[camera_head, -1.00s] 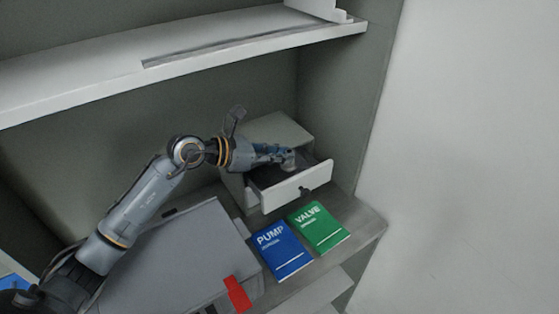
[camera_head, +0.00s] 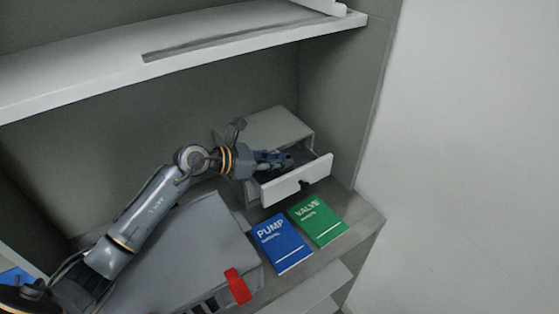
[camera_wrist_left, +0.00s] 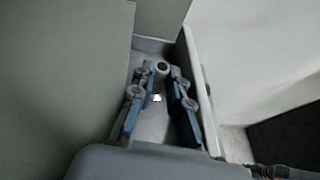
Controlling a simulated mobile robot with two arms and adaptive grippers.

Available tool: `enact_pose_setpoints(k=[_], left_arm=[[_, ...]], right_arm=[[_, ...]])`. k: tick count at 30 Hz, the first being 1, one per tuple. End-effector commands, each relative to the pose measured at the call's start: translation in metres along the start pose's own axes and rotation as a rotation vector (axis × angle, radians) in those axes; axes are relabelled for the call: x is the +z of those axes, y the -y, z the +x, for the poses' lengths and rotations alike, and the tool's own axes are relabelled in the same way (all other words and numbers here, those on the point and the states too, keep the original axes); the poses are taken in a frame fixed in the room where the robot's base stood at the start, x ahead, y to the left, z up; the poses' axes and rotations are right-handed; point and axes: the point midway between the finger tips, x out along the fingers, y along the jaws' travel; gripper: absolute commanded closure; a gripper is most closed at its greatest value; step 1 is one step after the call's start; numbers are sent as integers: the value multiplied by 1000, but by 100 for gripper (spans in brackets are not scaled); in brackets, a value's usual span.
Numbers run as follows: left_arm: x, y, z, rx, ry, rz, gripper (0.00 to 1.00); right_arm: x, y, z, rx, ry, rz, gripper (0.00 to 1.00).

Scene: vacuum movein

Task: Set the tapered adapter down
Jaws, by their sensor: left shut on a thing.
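My left gripper (camera_head: 286,161) reaches from the left into the open drawer (camera_head: 297,183) of a small grey cabinet (camera_head: 270,130). In the left wrist view its two blue-padded fingers (camera_wrist_left: 161,74) stand on either side of a small grey adapter (camera_wrist_left: 162,67), whose round end with a dark opening shows between the fingertips. The gripper is shut on it. The adapter is low inside the drawer; whether it touches the drawer floor I cannot tell. In the head view the fingers and the drawer front mostly hide the adapter. My right gripper is not in view.
A blue PUMP booklet (camera_head: 282,244) and a green VALVE booklet (camera_head: 319,221) lie on the shelf before the drawer. A large grey case (camera_head: 180,255) with a red tab (camera_head: 238,286) lies left of them. An upper shelf (camera_head: 200,50) runs above the arm.

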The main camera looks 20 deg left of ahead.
Motion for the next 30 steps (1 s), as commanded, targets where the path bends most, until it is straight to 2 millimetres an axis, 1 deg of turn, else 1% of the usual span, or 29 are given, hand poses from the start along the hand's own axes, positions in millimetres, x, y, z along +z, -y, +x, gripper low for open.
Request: enact_pose_setpoints(k=[1,2,3,4,12,14,17,20,24,30], left_arm=[[-5,1,1,-4,-8,-5,100],[-5,2,1,-5,-8,-6,100],[-6,2,1,-5,-10,-7,80],[-6,2,2,-6,-11,-7,74],[-7,3,2,-9,-15,-11,74],[-4,4,1,-10,-16,-12,74],[6,4,-3,-10,-14,-12,74],[0,1,-20,-4,-15,-6,74],[0,1,-53,-4,-15,-4,74],[3,1,-95,-4,-13,-2,74]], right_arm=[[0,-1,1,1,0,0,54],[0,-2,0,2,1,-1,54],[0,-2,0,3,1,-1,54],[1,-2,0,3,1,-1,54],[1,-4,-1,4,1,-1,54],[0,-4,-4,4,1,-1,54],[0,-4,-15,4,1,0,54],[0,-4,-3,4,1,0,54],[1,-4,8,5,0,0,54],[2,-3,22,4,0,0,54]])
